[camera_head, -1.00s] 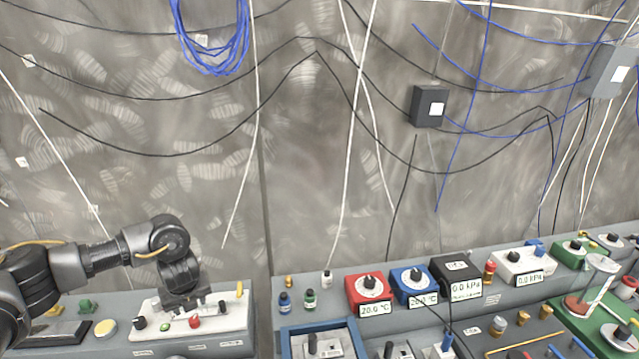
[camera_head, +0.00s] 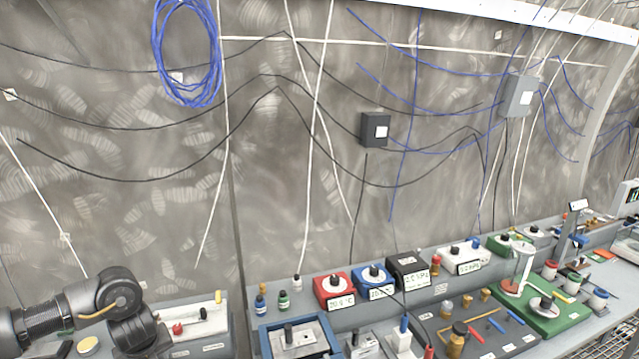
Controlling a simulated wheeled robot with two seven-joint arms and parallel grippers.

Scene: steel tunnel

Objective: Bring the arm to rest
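My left arm (camera_head: 95,300) comes in from the lower left of the head view. It is bent downward at its outer joint, in front of the white control panel at the left end of the bench. The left gripper's fingers are not visible; the end of the arm runs down to the bottom edge of the picture. My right arm and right gripper are outside the picture.
A long bench holds a white panel (camera_head: 200,316) with knobs, a red box (camera_head: 333,290), a blue box (camera_head: 374,280), a black box (camera_head: 409,271) and a green board (camera_head: 545,308). Black, blue and white cables hang on the metal wall (camera_head: 270,180) behind.

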